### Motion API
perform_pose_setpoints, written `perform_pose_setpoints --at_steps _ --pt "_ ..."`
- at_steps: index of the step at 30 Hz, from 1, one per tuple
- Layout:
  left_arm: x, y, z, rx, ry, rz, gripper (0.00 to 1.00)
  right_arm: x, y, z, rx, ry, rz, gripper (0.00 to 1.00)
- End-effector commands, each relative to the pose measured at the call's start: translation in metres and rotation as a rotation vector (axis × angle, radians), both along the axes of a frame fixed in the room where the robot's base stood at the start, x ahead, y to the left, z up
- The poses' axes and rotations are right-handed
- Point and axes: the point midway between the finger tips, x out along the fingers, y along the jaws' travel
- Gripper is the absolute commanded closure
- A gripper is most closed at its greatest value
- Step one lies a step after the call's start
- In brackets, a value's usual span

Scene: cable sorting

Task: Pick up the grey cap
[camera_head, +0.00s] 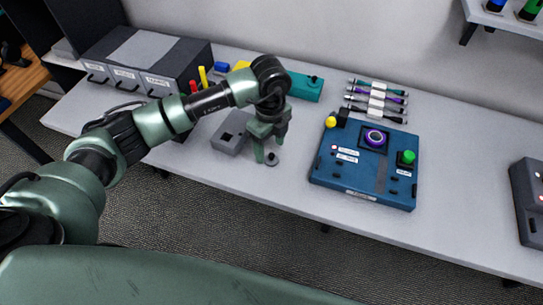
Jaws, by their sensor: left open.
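The grey cap (272,159) is a small dark grey round piece on the light tabletop, right at my left gripper. My left gripper (267,151) points down over the table with its green fingers apart, and it is open. One fingertip is left of the cap and the other is close above or behind it. I cannot tell whether either finger touches the cap. My right gripper is not in view.
A grey box with a square hole (228,143) stands just left of the gripper. A blue panel (340,188) with a purple ring and a green button lies to the right. Teal (306,88) and drawer (145,50) boxes stand behind. The front table strip is clear.

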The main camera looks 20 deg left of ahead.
Motion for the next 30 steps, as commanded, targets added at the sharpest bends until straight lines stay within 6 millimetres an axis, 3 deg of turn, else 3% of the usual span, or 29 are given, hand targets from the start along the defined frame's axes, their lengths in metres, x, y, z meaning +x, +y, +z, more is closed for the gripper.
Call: perform_pose_setpoints --at_steps 3,7,16,21,23,30 --pt "0.001 -0.003 -0.016 -0.001 0.006 -0.001 0.38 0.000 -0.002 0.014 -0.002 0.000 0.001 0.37" --pt "0.002 -0.003 -0.034 -0.002 0.002 -0.002 0.38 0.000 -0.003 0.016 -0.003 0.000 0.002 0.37" --pt "0.002 -0.004 -0.040 -0.003 0.000 -0.003 0.38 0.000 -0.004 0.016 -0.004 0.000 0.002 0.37" --pt "0.002 -0.004 -0.040 -0.003 0.000 -0.003 0.86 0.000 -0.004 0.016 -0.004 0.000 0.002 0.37" --pt "0.002 -0.004 -0.040 -0.004 0.001 -0.003 1.00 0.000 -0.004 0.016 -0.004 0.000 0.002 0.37" --pt "0.002 -0.004 -0.039 -0.004 0.001 -0.003 1.00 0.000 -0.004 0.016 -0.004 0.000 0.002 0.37"
